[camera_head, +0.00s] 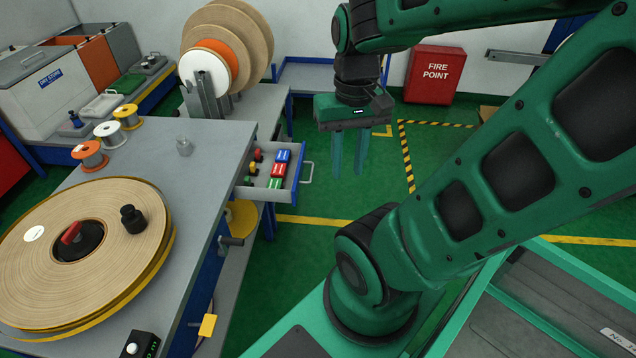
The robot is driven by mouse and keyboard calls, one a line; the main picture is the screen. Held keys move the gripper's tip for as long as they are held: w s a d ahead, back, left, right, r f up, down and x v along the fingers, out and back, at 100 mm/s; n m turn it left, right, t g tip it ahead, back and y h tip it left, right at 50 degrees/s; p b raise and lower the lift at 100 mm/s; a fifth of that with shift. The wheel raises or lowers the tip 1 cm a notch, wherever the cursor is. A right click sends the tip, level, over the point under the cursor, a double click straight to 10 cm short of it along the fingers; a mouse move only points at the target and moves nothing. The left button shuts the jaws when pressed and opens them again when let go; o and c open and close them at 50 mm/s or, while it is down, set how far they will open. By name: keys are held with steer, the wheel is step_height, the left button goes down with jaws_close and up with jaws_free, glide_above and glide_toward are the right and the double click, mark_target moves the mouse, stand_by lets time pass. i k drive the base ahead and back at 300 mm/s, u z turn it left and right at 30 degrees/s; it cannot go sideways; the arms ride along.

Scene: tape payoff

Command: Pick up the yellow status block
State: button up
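I cannot pick out a yellow status block with certainty. An open drawer (292,194) at the workbench's right end holds a blue block (283,155), a red block (278,170) and a green block (274,184) in a column. Several smaller coloured pieces (253,168) lie to their left, too small to tell apart. A flat yellow piece (207,325) shows low beside the bench's near right side; I cannot tell what it is. My gripper (348,160) points down, open and empty, right of the drawer and apart from it.
Large upright reels (245,45) stand behind. The drawer handle (308,172) juts right. A red fire-point box (435,75) stands at the back. Green floor is clear between.

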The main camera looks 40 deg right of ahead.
mark_target(253, 171)
steer(key=z, duration=0.1)
steer(key=k, duration=0.2)
steer(key=z, duration=1.85)
steer(key=i, duration=0.9)
steer(key=u, duration=1.75)
